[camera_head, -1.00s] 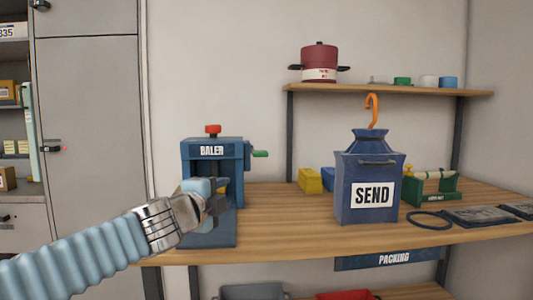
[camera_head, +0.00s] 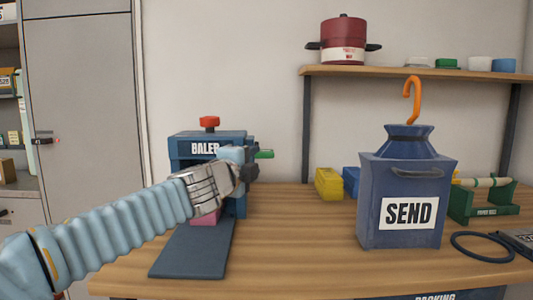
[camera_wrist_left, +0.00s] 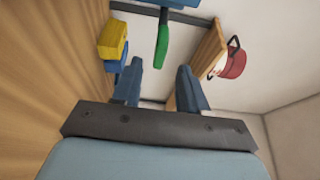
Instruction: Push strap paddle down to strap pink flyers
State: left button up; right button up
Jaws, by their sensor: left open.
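The blue baler (camera_head: 180,147) stands on the wooden table, with a red knob (camera_head: 209,122) on top. Its green-ended paddle (camera_head: 264,154) sticks out on the right side. A small part of the pink flyers (camera_head: 205,218) shows inside the baler, below my wrist; the rest is hidden. My left gripper (camera_head: 252,165) is in front of the baler's right side, close to the paddle in the picture. In the left wrist view the gripper (camera_wrist_left: 160,78) is open and empty, and the green paddle (camera_wrist_left: 162,45) appears beyond and between its fingertips. I cannot tell any contact.
A blue SEND container (camera_head: 378,220) with an orange hook stands right of the baler. Yellow (camera_head: 328,184) and blue blocks lie between them at the back. A shelf (camera_head: 420,73) holds a red pot (camera_head: 343,42). The table (camera_head: 290,235) is clear between baler and container.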

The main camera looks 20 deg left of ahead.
aim_at(261, 156)
pick_arm(q)
jog(key=w, duration=0.3)
jog(key=w+p, duration=0.1)
jog(key=w, duration=0.2)
jog(key=w+d+p, duration=0.1)
jog(key=w, duration=0.1)
jog(key=shift+w, duration=0.4)
jog(key=shift+c, duration=0.3)
grip_shut()
